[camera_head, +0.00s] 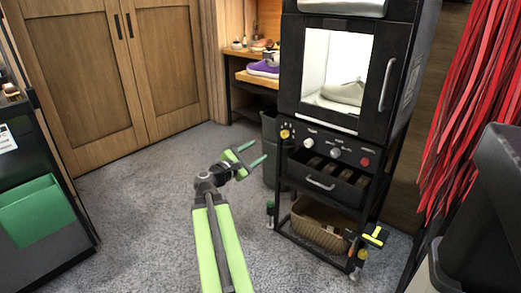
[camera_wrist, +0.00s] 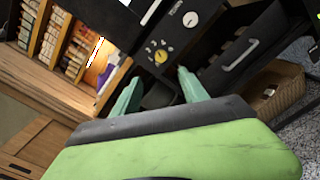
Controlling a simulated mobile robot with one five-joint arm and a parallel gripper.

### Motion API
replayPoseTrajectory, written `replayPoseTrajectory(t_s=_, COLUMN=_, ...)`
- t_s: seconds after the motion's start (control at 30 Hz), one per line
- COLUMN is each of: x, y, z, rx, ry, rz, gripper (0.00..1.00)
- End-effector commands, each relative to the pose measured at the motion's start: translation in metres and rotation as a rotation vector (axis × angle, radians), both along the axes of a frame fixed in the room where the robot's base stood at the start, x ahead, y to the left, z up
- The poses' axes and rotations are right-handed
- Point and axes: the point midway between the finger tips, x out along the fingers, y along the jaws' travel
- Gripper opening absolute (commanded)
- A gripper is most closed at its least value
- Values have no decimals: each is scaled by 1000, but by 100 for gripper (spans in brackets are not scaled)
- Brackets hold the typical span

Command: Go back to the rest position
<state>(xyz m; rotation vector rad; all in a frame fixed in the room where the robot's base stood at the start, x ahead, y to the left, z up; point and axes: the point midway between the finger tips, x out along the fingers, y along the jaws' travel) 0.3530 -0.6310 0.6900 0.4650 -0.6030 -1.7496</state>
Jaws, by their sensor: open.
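My gripper (camera_head: 251,161) shows in the head view at the end of my green arm, in the air over the carpet and left of the black cleaning cabinet (camera_head: 344,153). Its two pale green fingers stand apart with nothing between them. In the wrist view my gripper (camera_wrist: 155,88) is also open and empty, with the cabinet's knobs and drawer beyond the fingers. A light-coloured sneaker (camera_head: 344,92) sits inside the cabinet's lit chamber. The wrist view is tilted.
Wooden closet doors (camera_head: 105,65) stand at the back left. A shelf (camera_head: 255,80) holds a purple shoe (camera_head: 263,69). A basket (camera_head: 318,222) sits low under the cabinet. Red strips (camera_head: 470,95) hang at the right. Grey carpet (camera_head: 140,215) is clear left of my arm.

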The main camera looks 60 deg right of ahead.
Motion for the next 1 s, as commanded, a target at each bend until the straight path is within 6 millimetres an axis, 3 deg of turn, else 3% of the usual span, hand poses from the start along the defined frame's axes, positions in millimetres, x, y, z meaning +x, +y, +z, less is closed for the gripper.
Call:
replayPoseTrajectory(t_s=0.43, x=0, y=0, z=0, rx=0, ry=0, rz=0, gripper=52)
replayPoseTrajectory(t_s=0.57, x=38, y=19, z=3, rx=0, ry=0, rz=61, gripper=52)
replayPoseTrajectory(t_s=0.67, x=102, y=60, z=8, rx=1, ry=0, rz=169, gripper=52)
replayPoseTrajectory(t_s=0.7, x=131, y=82, z=8, rx=10, ry=-9, rz=221, gripper=52)
replayPoseTrajectory(t_s=0.77, x=170, y=119, z=0, rx=53, ry=-44, rz=294, gripper=52)
replayPoseTrajectory(t_s=0.9, x=239, y=215, z=-38, rx=236, ry=-194, rz=405, gripper=52)
replayPoseTrajectory(t_s=1.0, x=269, y=290, z=-73, rx=418, ry=-336, rz=428, gripper=52)
